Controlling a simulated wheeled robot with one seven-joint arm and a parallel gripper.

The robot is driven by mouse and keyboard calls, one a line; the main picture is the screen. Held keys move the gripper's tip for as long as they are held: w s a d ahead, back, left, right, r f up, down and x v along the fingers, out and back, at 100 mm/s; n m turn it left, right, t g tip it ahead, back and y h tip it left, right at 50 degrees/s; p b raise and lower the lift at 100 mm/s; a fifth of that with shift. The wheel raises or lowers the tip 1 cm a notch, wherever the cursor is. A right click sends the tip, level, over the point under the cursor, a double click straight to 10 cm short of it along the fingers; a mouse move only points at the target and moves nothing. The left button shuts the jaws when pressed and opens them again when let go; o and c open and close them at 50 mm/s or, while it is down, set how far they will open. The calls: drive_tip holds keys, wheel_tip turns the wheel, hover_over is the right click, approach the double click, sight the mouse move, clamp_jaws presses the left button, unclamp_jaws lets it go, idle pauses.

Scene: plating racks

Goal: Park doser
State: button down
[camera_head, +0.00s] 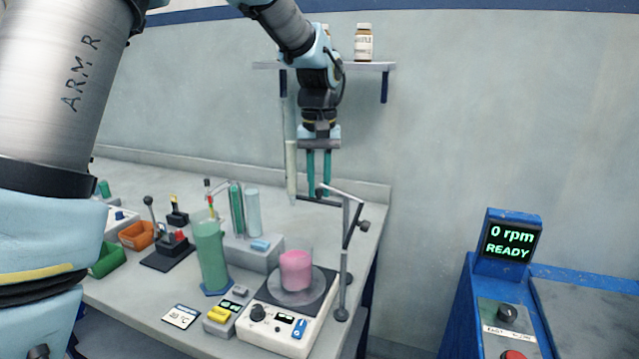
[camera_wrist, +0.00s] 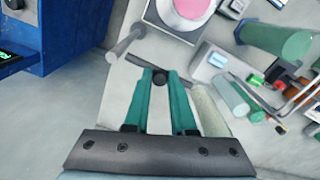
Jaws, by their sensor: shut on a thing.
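The doser appears to be a jointed dark swing arm (camera_head: 340,192) on a post (camera_head: 344,270) at the hotplate's right rear corner. A tall pale tube (camera_head: 291,170) stands upright at the arm's far left end; it also shows in the wrist view (camera_wrist: 212,108). My gripper (camera_head: 319,192) points down, with green fingers shut on a round dark knob (camera_wrist: 160,76) on the arm. The arm's outer end is away from the pink beaker (camera_head: 296,268), behind it. The fingers partly hide the arm.
The beaker stands on the white hotplate (camera_head: 272,322). A green cylinder (camera_head: 211,252) and tube rack (camera_head: 255,250) stand to its left. A wall shelf (camera_head: 340,66) with bottles hangs behind my arm. A blue machine (camera_head: 490,290) reading "0 rpm READY" stands right, across a gap.

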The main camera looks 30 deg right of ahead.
drive_tip(key=shift+w+d+m, duration=0.1)
drive_tip(key=shift+m, duration=0.2)
drive_tip(key=c, duration=0.7)
unclamp_jaws()
drive_tip(key=shift+c, duration=0.2)
drive_tip(key=shift+r, duration=0.1)
wheel_tip(320, 180, up, 11)
drive_tip(key=b, duration=0.2)
drive_tip(key=shift+f, duration=0.2)
